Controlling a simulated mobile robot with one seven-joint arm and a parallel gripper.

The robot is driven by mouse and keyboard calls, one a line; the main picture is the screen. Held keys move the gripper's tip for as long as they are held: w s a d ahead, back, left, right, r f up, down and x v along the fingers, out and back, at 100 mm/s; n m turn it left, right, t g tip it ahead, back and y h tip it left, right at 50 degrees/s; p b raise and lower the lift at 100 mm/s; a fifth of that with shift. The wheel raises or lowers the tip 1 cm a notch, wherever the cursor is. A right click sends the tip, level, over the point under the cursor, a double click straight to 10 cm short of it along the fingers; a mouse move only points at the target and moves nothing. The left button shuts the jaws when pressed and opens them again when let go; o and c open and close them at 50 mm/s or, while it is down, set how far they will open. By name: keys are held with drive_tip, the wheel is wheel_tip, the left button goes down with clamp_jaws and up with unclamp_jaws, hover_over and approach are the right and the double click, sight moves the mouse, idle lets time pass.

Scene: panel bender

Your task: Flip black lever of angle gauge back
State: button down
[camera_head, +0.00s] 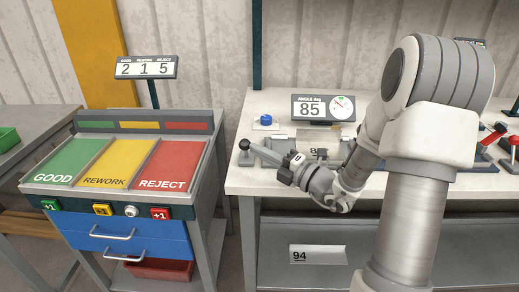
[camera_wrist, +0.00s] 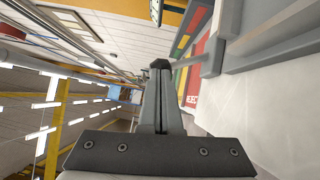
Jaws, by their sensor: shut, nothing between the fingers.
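The black lever's knob (camera_head: 244,144) stands at the left end of the angle gauge (camera_head: 300,139), near the left edge of the bench. My gripper (camera_head: 254,149) is shut and empty, its tips pointing left, right at the knob. In the wrist view the black knob (camera_wrist: 159,64) shows just past the tips of my shut gripper (camera_wrist: 160,75). I cannot tell whether the tips touch the knob. My wrist hides part of the gauge's front.
The angle display (camera_head: 323,107) reads 85 behind the gauge. A blue button (camera_head: 266,119) sits behind the lever. Red-handled levers (camera_head: 492,136) stand at the far right. The sorting cart (camera_head: 125,165) with GOOD, REWORK and REJECT panels stands left, across a narrow gap.

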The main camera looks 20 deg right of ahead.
drive_tip(key=shift+r+p, duration=0.2)
drive_tip(key=shift+p, duration=0.25)
drive_tip(key=p, duration=0.3)
drive_tip(key=w+r+m+p, duration=0.1)
drive_tip(key=p, duration=0.2)
drive_tip(key=shift+d+r+m+g+h, duration=0.15)
drive_tip(key=shift+r+m+g+h, duration=0.15)
drive_tip(key=shift+g, duration=0.1)
drive_tip(key=w+m+g+p, duration=0.1)
drive_tip(key=p, duration=0.4)
drive_tip(key=w+d+m+g+h+p, duration=0.1)
drive_tip(key=w+m+p, duration=0.1)
drive_tip(key=p, duration=0.4)
drive_tip(key=w+m+g+p, duration=0.1)
drive_tip(key=w+p, duration=0.1)
drive_tip(key=p, duration=0.3)
drive_tip(key=shift+d+r+m+g+p, duration=0.25)
drive_tip(key=shift+d+m+g+p, duration=0.05)
drive_tip(key=shift+m+g+p, duration=0.1)
drive_tip(key=shift+r, duration=0.1)
drive_tip(key=shift+r+p, duration=0.7)
drive_tip(key=shift+p, duration=0.2)
